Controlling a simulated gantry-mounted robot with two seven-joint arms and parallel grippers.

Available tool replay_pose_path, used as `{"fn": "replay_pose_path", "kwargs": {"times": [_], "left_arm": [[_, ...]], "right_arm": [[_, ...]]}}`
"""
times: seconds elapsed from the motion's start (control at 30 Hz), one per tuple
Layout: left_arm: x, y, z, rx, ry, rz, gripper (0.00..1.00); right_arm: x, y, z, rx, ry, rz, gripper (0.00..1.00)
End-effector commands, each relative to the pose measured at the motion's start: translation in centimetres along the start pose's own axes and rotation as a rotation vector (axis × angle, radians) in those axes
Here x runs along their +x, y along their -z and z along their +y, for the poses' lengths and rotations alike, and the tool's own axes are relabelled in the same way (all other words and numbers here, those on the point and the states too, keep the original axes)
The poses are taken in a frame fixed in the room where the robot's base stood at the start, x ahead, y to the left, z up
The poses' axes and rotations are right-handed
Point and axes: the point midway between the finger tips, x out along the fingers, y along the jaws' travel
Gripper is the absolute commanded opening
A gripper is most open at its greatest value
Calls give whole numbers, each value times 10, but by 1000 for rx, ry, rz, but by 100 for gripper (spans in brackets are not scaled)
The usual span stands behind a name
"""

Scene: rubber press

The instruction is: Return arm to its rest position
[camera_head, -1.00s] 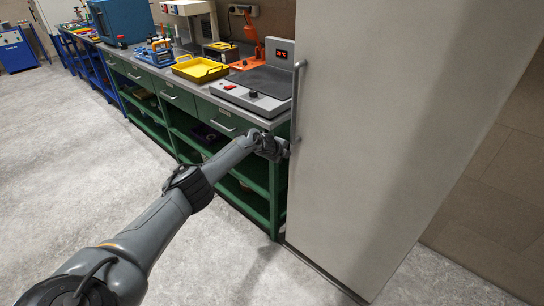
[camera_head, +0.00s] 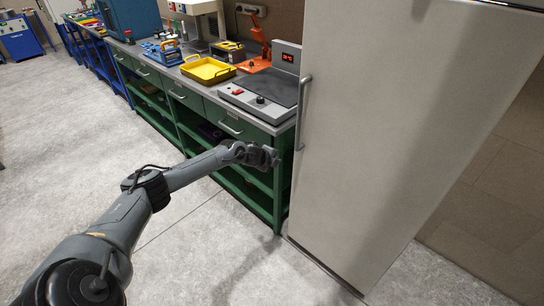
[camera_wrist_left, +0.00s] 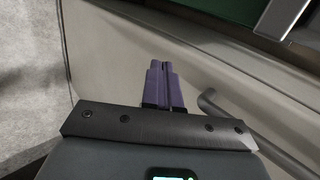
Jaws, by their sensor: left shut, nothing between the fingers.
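My left arm comes in from the lower left in the head view. Its gripper (camera_head: 272,157) hangs in front of the green bench's end, a little left of the tall pale cabinet (camera_head: 385,130) and its vertical handle (camera_head: 301,112). In the left wrist view the two purple fingers (camera_wrist_left: 163,80) are together with nothing between them. The handle (camera_wrist_left: 225,115) shows there to the right of the fingers, apart from them. The cabinet door looks closed. My right gripper is in neither view.
The green workbench (camera_head: 240,126) runs along the wall, left of the cabinet. On it are a hot plate (camera_head: 262,92), a yellow tray (camera_head: 207,70), an orange press (camera_head: 257,50) and a blue machine (camera_head: 128,18). The grey floor (camera_head: 60,140) at the left is clear.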

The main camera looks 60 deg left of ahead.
Motion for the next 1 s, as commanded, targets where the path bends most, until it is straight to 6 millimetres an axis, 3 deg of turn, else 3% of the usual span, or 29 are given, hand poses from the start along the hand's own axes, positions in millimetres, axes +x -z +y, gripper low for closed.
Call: {"fn": "replay_pose_path", "kwargs": {"times": [0.1,0.33,0.47,0.57,0.67,0.73,0.87,1.0], "left_arm": [[-13,-2,-1,2,0,-1,0],[-23,-2,1,1,-1,0,0],[-20,-4,19,6,-27,-4,0],[-12,4,52,7,-72,6,0],[-1,20,103,-2,-137,31,0],[4,42,144,-11,-186,65,0],[3,105,222,-37,-265,164,0],[-17,181,295,-91,-327,264,0]], "right_arm": [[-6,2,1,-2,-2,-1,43],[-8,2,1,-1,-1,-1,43],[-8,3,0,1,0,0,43],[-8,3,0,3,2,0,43],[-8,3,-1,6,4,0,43],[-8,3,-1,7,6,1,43],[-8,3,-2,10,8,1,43],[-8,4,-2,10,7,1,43]]}}
